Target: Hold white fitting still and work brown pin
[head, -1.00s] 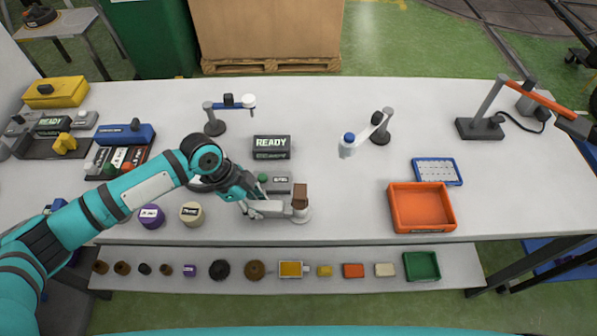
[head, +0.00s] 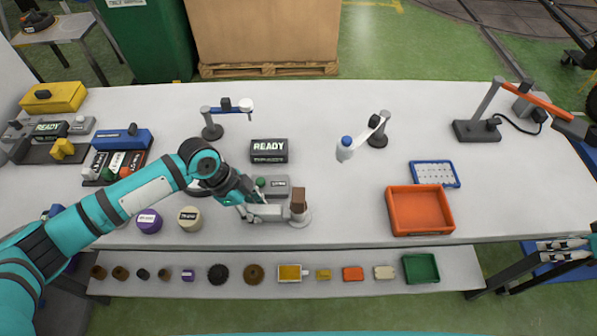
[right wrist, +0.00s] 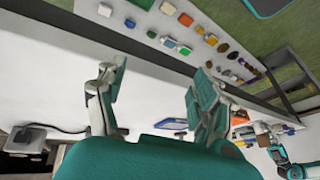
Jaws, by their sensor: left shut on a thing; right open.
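The white fitting (head: 299,220) has a round base on the table's front part, left of centre. The brown pin (head: 298,199) is a block standing upright at the fitting; its lower end is hidden. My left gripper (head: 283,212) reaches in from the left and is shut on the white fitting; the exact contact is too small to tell. My right gripper (head: 541,252) shows at the right edge, beyond the table's front right. In the right wrist view my right gripper (right wrist: 156,78) is open, with nothing between its fingers.
A grey box with a green button (head: 272,186) sits just behind the fitting, and a READY display (head: 269,151) behind that. An orange tray (head: 391,222) and a small lamp-like stand (head: 378,139) are to the right. A lower shelf (head: 215,292) holds several small parts.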

